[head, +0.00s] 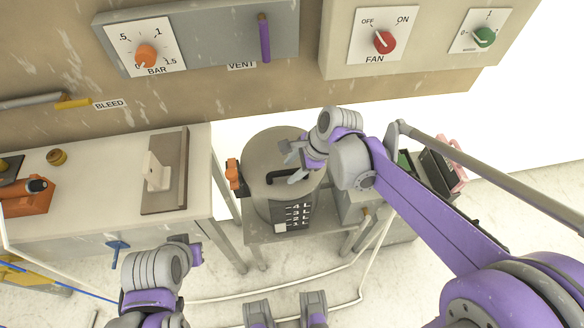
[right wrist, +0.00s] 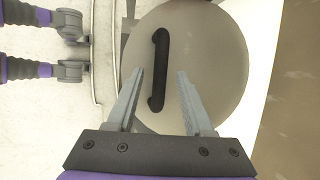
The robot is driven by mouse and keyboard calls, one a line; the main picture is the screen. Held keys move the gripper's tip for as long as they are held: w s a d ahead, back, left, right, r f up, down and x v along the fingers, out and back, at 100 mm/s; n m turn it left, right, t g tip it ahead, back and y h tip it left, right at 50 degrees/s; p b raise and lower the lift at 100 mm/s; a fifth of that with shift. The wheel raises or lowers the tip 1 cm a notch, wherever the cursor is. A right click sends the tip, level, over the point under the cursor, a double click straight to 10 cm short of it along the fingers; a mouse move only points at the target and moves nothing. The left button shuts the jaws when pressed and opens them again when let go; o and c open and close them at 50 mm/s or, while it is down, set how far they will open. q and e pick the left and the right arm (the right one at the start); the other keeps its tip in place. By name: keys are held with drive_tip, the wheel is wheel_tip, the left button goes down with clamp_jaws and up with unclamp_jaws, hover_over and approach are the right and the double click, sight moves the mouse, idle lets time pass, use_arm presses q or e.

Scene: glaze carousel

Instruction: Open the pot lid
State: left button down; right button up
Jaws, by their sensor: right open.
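The pot (head: 268,208) is a grey cylinder on a low stand, with a flat round grey lid (head: 262,150) on top. A black bar handle (head: 281,178) crosses the lid; it also shows in the right wrist view (right wrist: 159,60). My right gripper (head: 291,164) is open over the lid. In the right wrist view its fingertips (right wrist: 161,72) lie either side of the near part of the handle, with nothing held. I cannot tell how far above the handle they are. An orange clamp-like part (head: 233,174) sits at the lid's left edge.
A bench (head: 95,200) stands left, with a brown board (head: 181,170) and an orange tool (head: 28,197). The wall panel above has a BAR dial (head: 146,56), a purple VENT lever (head: 264,38) and a FAN knob (head: 384,41). A grey box (head: 358,207) stands right of the pot.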

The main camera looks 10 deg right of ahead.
drive_tip(key=shift+f, duration=0.15)
clamp_jaws()
idle(1.4)
